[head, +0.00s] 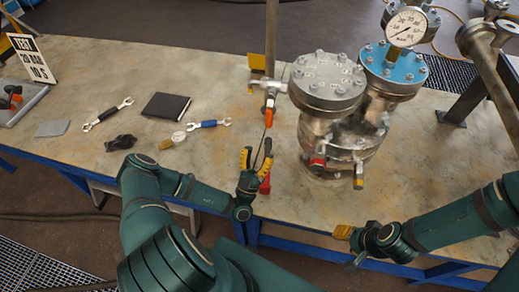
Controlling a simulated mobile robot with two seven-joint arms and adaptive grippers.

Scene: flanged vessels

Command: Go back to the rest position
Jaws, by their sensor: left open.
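My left gripper (256,160) is over the front middle of the workbench (215,85), to the left of the flanged vessels. Its two yellow-tipped fingers are apart and I see nothing held between them. My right gripper (344,233) is near the front edge of the bench at the right. One yellow fingertip shows, and the view does not let me tell whether it is open or shut. A grey-lidded vessel (327,80) and a blue-lidded vessel (394,68) stand upright close together on the bench, apart from both grippers.
A pressure gauge (406,27) tops the blue-lidded vessel. A vertical pipe (271,40) with a red-handled valve (269,116) stands behind my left gripper. Wrenches (107,114), a dark notebook (166,106) and a sign (31,58) are at the left.

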